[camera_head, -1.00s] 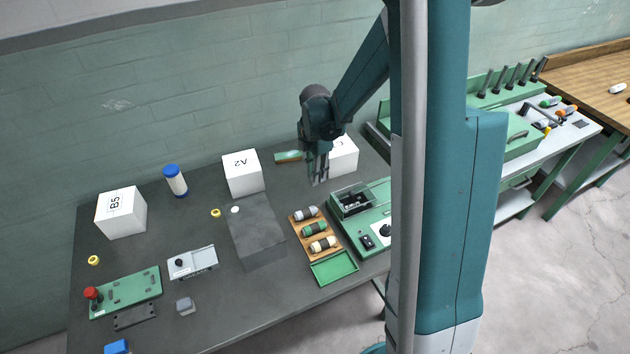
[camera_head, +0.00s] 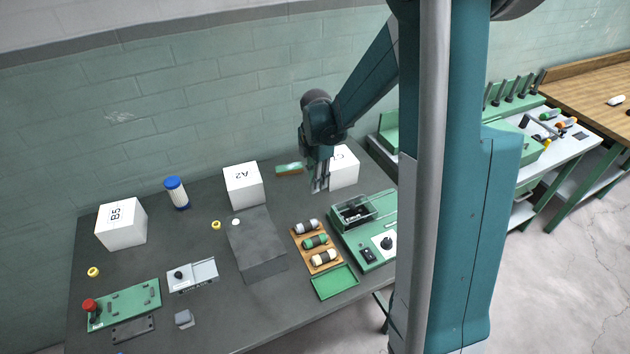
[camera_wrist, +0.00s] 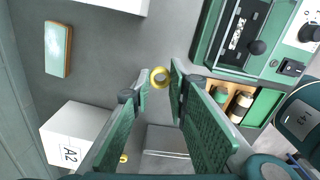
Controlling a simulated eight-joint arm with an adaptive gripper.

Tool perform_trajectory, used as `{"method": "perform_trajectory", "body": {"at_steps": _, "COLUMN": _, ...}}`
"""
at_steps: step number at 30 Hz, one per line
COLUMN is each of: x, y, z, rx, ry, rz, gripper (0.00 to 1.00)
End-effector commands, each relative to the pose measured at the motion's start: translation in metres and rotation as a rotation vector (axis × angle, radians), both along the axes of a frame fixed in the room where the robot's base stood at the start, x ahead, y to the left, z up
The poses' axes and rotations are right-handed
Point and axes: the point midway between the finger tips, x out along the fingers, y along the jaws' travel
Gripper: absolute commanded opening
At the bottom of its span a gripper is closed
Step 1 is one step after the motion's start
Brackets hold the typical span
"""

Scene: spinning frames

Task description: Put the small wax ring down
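The small wax ring (camera_wrist: 160,77) is yellow and sits between the tips of my two green-padded fingers in the wrist view. My gripper (camera_wrist: 159,84) is closed to about the ring's width, with the pads apart and the ring seemingly pinched at the tips. In the head view my gripper (camera_head: 319,188) points down over the back of the grey table (camera_head: 210,290), just left of the white box C (camera_head: 344,168). I cannot make out the ring there, nor tell its exact height above the table.
White box A2 (camera_head: 243,186) and a green-topped block (camera_head: 289,169) stand to the left. The green machine (camera_head: 365,232) and a tray of rollers (camera_head: 301,248) are in front and right. A grey sloped block (camera_head: 258,250) and other yellow rings (camera_head: 216,225) are farther left.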

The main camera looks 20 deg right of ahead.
Motion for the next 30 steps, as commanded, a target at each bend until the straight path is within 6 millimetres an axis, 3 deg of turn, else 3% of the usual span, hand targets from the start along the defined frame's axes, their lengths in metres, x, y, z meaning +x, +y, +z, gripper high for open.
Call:
{"method": "perform_trajectory", "body": {"at_steps": 5, "x": 0.005, "y": 0.0, "z": 0.001, "rx": 0.0, "ry": 0.0, "rz": 0.002, "gripper": 0.14}}
{"method": "perform_trajectory", "body": {"at_steps": 11, "x": 0.029, "y": 0.001, "z": 0.004, "rx": 0.0, "ry": 0.001, "rz": 0.01, "gripper": 0.14}}
{"method": "perform_trajectory", "body": {"at_steps": 30, "x": 0.18, "y": 0.013, "z": 0.022, "rx": -0.001, "ry": 0.004, "rz": 0.062, "gripper": 0.14}}
